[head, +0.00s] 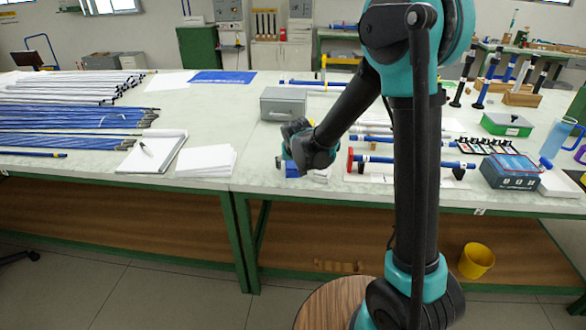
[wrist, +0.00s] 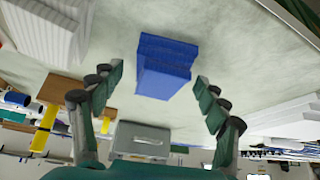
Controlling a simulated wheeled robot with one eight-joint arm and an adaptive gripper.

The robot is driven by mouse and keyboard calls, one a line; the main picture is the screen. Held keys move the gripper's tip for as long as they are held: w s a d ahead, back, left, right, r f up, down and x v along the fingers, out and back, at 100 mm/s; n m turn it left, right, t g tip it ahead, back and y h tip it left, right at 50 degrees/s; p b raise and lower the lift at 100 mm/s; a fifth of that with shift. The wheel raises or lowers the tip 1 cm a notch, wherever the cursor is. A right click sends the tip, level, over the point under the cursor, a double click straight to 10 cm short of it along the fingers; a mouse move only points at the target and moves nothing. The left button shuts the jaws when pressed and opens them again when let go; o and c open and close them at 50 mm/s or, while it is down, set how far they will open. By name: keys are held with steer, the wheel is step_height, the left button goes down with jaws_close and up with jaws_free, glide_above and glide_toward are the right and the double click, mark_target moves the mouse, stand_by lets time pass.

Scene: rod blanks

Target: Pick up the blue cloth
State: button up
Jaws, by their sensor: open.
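The blue cloth (wrist: 165,66) is a folded, layered stack lying on the pale worktop (wrist: 225,40). In the wrist view it lies in line with the gap between my fingers, and I see no finger touching it. In the head view a bit of blue (head: 292,171) shows under my gripper, mostly hidden by it. My gripper (wrist: 159,82) is open and empty, with a finger to each side of the cloth in the picture. In the head view my gripper (head: 292,158) is low over the front part of the table.
A grey metal box (head: 283,104) stands behind my gripper. White papers (head: 207,162) and a notepad (head: 152,152) lie to the left. A blue rod with a red end (head: 410,161) and a blue toolbox (head: 510,171) are to the right. The table's front edge is close.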

mark_target(293, 165)
steer(key=shift+c, duration=0.5)
steer(key=c, duration=1.1)
steer(key=shift+r, duration=0.1)
steer(key=shift+c, duration=0.3)
step_height(293, 165, up, 20)
